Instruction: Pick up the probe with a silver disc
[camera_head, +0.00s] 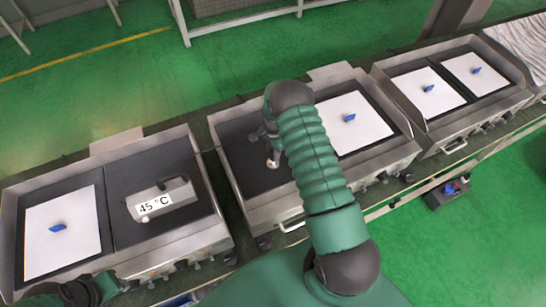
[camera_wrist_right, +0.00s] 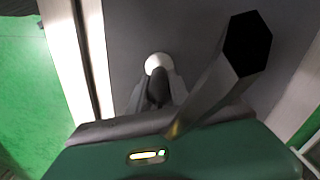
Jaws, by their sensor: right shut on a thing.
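The probe's silver disc (camera_head: 272,163) shows on the dark left plate of the middle heating unit, just below my right gripper (camera_head: 269,136). In the right wrist view the pale round disc (camera_wrist_right: 157,63) lies just beyond the dark fingertips (camera_wrist_right: 157,88). My right gripper is shut on the probe; the fingers and arm hide most of its body. My left arm shows at the bottom left of the head view, where the left jaws cannot be made out. A thermometer box (camera_head: 163,199) reading 45 °C sits on the left unit's dark plate.
White sheets with blue pieces (camera_head: 350,117) lie on the middle unit's right plate, the left unit (camera_head: 62,228) and the right unit (camera_head: 427,90). In the right wrist view a hexagonal black-ended bar (camera_wrist_right: 247,45) stands beside the fingers. Raised metal rims border the plates.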

